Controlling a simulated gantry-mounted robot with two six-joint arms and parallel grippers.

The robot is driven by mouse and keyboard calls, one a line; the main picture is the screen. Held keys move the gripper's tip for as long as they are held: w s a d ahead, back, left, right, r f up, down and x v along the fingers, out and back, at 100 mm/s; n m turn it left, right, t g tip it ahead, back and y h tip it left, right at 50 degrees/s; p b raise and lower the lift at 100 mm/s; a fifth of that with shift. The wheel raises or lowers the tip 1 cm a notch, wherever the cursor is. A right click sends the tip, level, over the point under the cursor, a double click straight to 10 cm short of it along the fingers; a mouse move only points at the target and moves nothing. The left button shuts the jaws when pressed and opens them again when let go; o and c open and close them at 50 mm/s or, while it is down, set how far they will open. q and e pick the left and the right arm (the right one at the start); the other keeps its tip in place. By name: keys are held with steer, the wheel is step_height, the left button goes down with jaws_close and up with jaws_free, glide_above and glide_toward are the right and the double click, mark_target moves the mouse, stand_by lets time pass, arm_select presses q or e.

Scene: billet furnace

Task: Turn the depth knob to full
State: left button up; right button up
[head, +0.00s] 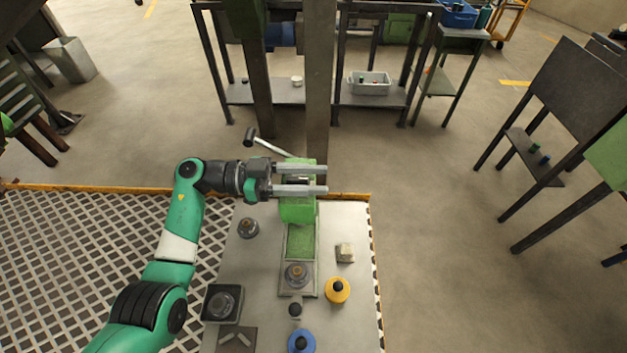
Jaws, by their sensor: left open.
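My left gripper (326,179) reaches in from the left and is open, its two grey fingers parallel and pointing right. The fingers pass over the top of a green upright housing (298,208), with nothing visibly held between them. Whether they touch the housing I cannot tell. Several round knob-like parts sit on the grey plate (346,222) below. They include a dark knob (248,228), a grey-brown round part (297,273) at the foot of the green piece, and a dark knob on a square base (223,303). No label shows which is the depth knob. My right gripper is out of view.
A yellow round part (338,290), a blue round part (301,343) and a small pale block (345,252) also stand on the plate. A black-ended lever (250,138) rises behind the gripper. A grey post (319,80) stands beyond.

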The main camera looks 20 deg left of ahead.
arm_select(q)
steer(key=shift+w+d, duration=0.1)
steer(key=shift+d, duration=0.05)
jaws_close()
